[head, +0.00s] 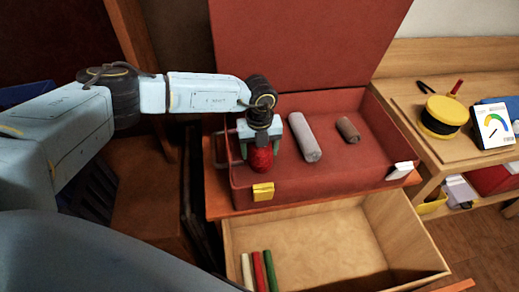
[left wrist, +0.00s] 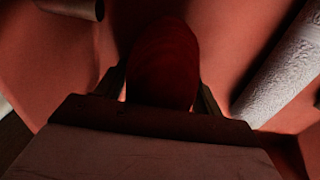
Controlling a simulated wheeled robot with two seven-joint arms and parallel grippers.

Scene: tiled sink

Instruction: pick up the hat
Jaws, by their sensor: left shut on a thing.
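The hat appears to be the dark red rounded thing (head: 262,160) inside the left part of the open red case (head: 240,178). My left gripper (head: 262,150) reaches down over it from above and is shut on it. In the left wrist view the red hat (left wrist: 163,65) sits between the two fingers (left wrist: 163,95), dark and poorly lit. Whether it touches the case floor cannot be told. My right gripper is not in view.
A grey-white roll (head: 305,137) and a smaller brown roll (head: 348,130) lie in the case, right of my gripper. The case lid (head: 300,45) stands open behind. An open wooden drawer (head: 330,245) below holds several coloured sticks. A workbench (head: 410,100) with a yellow-black spool (head: 443,117) is at right.

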